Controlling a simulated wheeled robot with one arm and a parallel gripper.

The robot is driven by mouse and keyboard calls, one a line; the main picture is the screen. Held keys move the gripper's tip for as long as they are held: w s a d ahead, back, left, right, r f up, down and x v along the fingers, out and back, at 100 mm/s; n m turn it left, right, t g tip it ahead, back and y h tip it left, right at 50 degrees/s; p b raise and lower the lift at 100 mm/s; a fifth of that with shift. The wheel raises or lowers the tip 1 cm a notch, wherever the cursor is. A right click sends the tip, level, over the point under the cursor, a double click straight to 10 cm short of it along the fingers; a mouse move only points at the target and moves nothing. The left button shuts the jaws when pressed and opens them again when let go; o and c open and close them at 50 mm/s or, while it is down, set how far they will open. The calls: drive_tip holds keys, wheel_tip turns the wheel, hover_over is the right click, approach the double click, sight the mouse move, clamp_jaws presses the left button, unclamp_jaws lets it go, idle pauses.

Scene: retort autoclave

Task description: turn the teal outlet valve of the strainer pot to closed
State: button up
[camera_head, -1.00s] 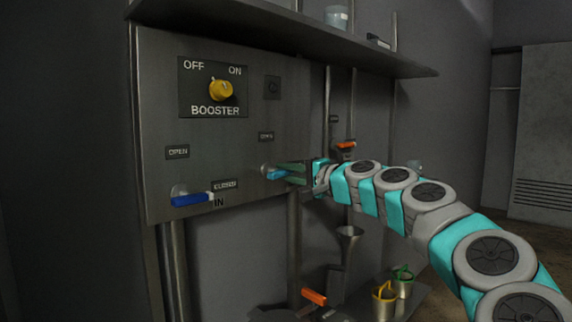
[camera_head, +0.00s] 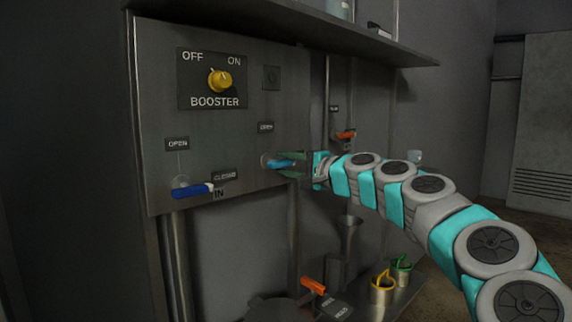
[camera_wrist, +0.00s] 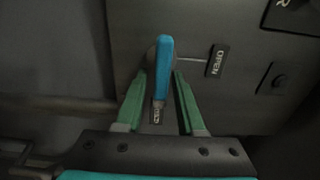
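The teal valve handle (camera_head: 280,164) is on the grey wall panel, below a small OPEN label (camera_head: 266,127). It points right from its pivot in the head view. In the wrist view the handle (camera_wrist: 164,62) points down toward a small, hard-to-read label (camera_wrist: 157,112), with OPEN (camera_wrist: 217,61) off to its right. My gripper (camera_head: 288,165) is at the handle from the right. In the wrist view its green fingers (camera_wrist: 160,80) are open, one on each side of the handle, with gaps visible. My gripper hides part of the panel edge.
A blue lever (camera_head: 191,190) points right on the panel's lower left. A yellow BOOSTER knob (camera_head: 220,81) is above. Orange handles (camera_head: 345,134) and (camera_head: 313,286) are right and below.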

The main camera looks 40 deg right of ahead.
drive_tip(key=shift+o, duration=0.7)
drive_tip(key=s, duration=0.8)
drive_tip(key=shift+d+b, duration=0.3)
drive_tip(key=shift+b, duration=0.15)
